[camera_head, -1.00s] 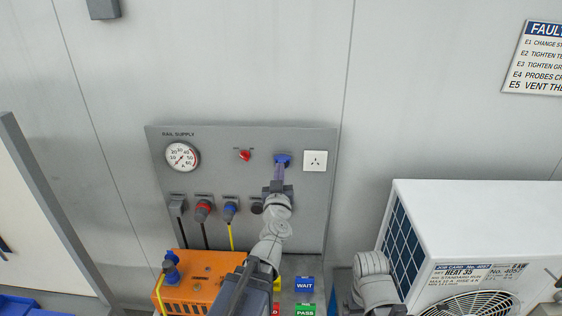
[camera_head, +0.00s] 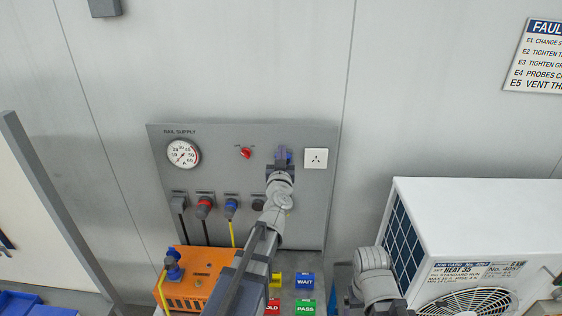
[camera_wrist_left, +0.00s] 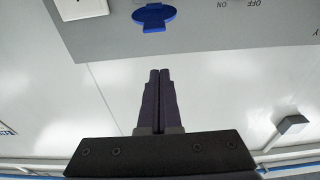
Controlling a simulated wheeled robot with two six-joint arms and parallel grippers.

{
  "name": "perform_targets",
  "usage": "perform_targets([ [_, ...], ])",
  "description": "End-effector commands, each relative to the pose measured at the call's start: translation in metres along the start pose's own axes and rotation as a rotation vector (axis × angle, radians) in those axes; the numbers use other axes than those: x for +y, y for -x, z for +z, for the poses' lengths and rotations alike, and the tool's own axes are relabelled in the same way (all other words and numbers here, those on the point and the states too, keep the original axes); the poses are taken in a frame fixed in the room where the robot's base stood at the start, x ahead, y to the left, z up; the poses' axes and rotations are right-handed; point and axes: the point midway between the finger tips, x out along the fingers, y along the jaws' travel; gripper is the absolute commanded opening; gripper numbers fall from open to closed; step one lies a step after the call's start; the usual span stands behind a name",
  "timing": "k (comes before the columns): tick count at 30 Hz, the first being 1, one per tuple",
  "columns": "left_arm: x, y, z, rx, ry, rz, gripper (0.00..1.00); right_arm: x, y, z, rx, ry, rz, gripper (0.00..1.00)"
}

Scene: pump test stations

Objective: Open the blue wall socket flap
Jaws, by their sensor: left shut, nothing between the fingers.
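The blue wall socket flap (camera_wrist_left: 154,17) is a blue oval with a small tab on the grey panel, near the top of the left wrist view. In the head view my left gripper mostly covers it. My left gripper (camera_head: 282,154) is in front of the flap's place on the panel. In the left wrist view its dark fingers (camera_wrist_left: 160,73) are shut together with nothing between them, and a gap shows between the tips and the flap. I cannot tell whether the flap is raised. My right arm's wrist is at the bottom; its fingers are not visible.
The panel (camera_head: 225,150) also carries a gauge (camera_head: 183,154), a red switch (camera_head: 246,153), a white socket (camera_head: 316,159) and several plugs below. An orange unit (camera_head: 195,270) and a white heat unit (camera_head: 480,215) stand in front. The wall above the panel is clear.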

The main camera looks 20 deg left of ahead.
Motion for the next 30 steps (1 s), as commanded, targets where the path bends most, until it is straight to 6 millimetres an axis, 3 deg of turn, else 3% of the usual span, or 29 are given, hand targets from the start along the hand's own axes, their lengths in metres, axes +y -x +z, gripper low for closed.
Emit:
perform_targets([
  [1,0.0,-0.017,-0.001,0.0,-0.001,-0.002,0.0,0.0,0.003,0.0,0.0,-0.001,0.0,0.91],
  [3,0.0,-0.032,-0.001,0.0,-0.001,-0.002,0.0,0.0,0.004,0.0,0.0,-0.002,0.0,0.91],
  [6,-0.001,-0.018,0.022,0.0,0.0,-0.001,0.0,-0.002,-0.02,-0.001,0.0,0.005,0.0,0.91],
  [10,-0.001,-0.013,0.034,0.0,0.0,0.0,0.0,-0.003,-0.032,-0.002,0.001,0.007,0.001,0.91],
  [25,0.0,-0.011,0.038,0.0,0.0,0.0,0.0,-0.003,-0.037,-0.003,0.001,0.006,0.001,0.91],
  [30,0.0,-0.006,0.052,0.0,0.0,0.0,0.0,-0.004,-0.05,-0.004,0.002,0.006,0.001,0.91],
])
